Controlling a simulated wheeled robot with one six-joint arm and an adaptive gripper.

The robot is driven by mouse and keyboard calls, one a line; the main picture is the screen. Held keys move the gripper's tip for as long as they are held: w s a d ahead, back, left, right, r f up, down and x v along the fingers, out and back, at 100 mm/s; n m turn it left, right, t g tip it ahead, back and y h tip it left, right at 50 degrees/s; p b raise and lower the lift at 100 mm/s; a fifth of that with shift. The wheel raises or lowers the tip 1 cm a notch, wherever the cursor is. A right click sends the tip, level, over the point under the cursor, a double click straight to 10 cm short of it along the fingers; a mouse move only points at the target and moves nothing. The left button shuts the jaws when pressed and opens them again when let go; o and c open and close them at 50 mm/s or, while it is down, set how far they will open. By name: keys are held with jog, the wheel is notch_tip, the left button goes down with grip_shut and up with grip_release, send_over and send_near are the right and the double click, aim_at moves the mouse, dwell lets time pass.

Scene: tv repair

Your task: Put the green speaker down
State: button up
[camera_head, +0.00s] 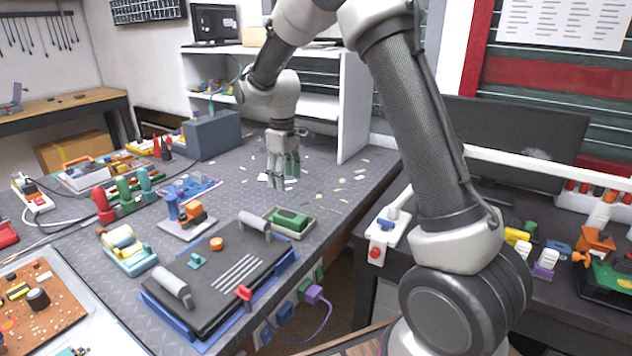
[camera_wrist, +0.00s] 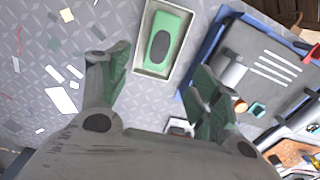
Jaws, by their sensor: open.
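The green speaker (camera_wrist: 162,42) is a green block with a dark oval on its face. It lies inside a shallow pale tray (camera_wrist: 145,72) on the workbench, and in the head view the green speaker (camera_head: 288,219) shows in its tray near the bench's front edge. My gripper (camera_head: 283,178) is over the bench, behind and apart from the tray in the head view. In the wrist view my gripper (camera_wrist: 160,85) has its green-grey fingers spread wide, with nothing between them. The speaker is beyond the fingertips there.
A dark panel device (camera_head: 225,275) with grey handles stands on a blue base left of the tray. A blue-grey box (camera_head: 212,135) and a white shelf unit (camera_head: 352,105) are behind. Small scraps lie on the bare bench right of my gripper.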

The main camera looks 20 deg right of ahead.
jog(key=s+d+r+m+t, duration=0.1)
jog(key=s+d+r+m, duration=0.1)
jog(key=s+d+r, duration=0.35)
jog(key=s+d+r+m+t, duration=0.1)
jog(key=s+d+r, duration=0.2)
jog(key=s+r, duration=0.5)
jog(key=s+d+m+t, duration=0.1)
jog(key=s+d+m, duration=0.1)
jog(key=s, duration=0.8)
jog(key=s+d+r+m+t, duration=0.1)
jog(key=s+d+m, duration=0.2)
jog(key=s, duration=0.7)
jog(key=shift+s+d, duration=0.3)
jog(key=shift+d, duration=0.4)
jog(key=shift+r, duration=0.15)
